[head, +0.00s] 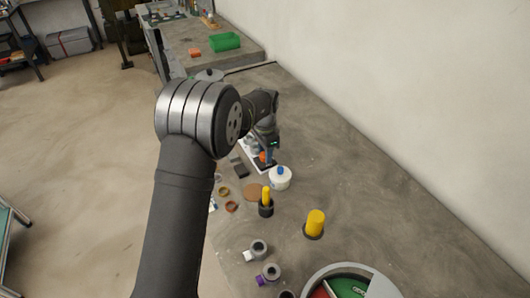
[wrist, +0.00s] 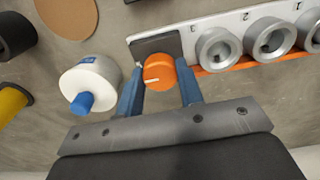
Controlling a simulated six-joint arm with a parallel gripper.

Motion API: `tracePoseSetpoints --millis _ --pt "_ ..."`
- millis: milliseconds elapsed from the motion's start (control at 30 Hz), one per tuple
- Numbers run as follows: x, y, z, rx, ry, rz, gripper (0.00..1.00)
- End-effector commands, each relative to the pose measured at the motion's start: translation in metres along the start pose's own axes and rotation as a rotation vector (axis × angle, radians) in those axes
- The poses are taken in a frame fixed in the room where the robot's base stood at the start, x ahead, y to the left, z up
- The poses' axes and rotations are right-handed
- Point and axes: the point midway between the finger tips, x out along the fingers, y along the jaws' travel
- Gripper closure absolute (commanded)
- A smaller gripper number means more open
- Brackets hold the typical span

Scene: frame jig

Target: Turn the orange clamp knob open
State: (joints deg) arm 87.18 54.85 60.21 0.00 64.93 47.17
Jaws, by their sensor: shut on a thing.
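The orange clamp knob (wrist: 159,72) sits on a dark square plate (wrist: 150,45) at the end of a white numbered jig (wrist: 200,30). My gripper (wrist: 160,80) has its blue fingers on either side of the knob and is shut on it. A pale line marks the knob's top. In the head view my gripper (head: 268,155) is at the jig, and the orange knob (head: 263,157) shows only as a small patch beside the fingers. My arm hides part of the jig there.
A white round container with a blue knob (wrist: 90,86) stands just left of my fingers; it also shows in the head view (head: 280,178). Grey metal rings (wrist: 217,47) line the jig to the right. Yellow-topped pieces (head: 315,222) stand nearer. The bench's right side is clear.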

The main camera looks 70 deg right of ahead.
Motion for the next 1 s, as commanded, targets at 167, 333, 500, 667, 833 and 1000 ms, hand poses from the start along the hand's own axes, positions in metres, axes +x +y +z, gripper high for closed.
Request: tracePoseSetpoints --millis 167,333,500,667,833,1000 --pt "-0.0003 0.0000 -0.0003 -0.057 0.000 0.000 0.89" --pt "-0.0004 -0.0001 -0.0005 -0.164 0.000 0.000 0.89" --pt "-0.0004 -0.0001 -0.0006 -0.315 0.000 0.000 0.89" --pt "-0.0005 -0.0001 -0.0007 -0.468 0.001 0.000 0.89" --pt "-0.0006 -0.0002 -0.0008 -0.630 0.001 -0.001 0.89" --pt "-0.0006 -0.0003 -0.0009 -0.791 0.002 -0.001 0.89"
